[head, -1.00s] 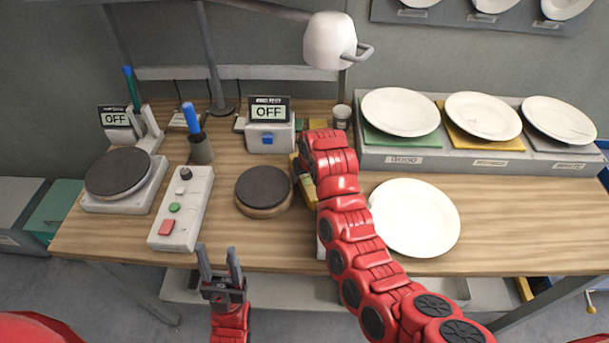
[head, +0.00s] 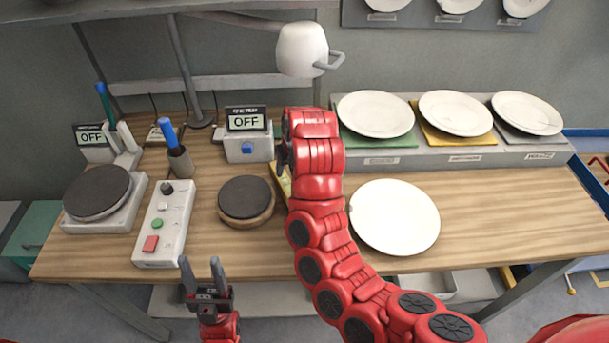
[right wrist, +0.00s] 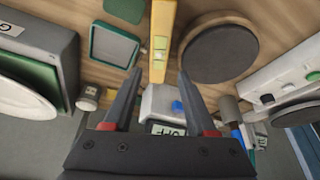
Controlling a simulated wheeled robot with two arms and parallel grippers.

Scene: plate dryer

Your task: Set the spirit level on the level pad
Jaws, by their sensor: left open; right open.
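The yellow spirit level (right wrist: 162,40) with greenish vials lies on the wooden bench in the right wrist view. In the head view only a yellow sliver of it (head: 284,182) shows beside my right arm. My right gripper (right wrist: 159,72) is open, its fingertips pointing toward the level's near end, one to each side in the picture; contact cannot be told. A green-rimmed square pad (right wrist: 113,46), possibly the level pad, lies left of the level in the right wrist view. My right arm hides it in the head view. My left gripper (head: 200,263) is open and empty before the bench's front edge.
A round dark-topped disc (head: 246,199) stands close to the level. A display box (head: 247,148) reading OFF is behind it. A button panel (head: 164,225) and a dark round plate (head: 98,192) are left. A white plate (head: 395,217) lies right of my right arm.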

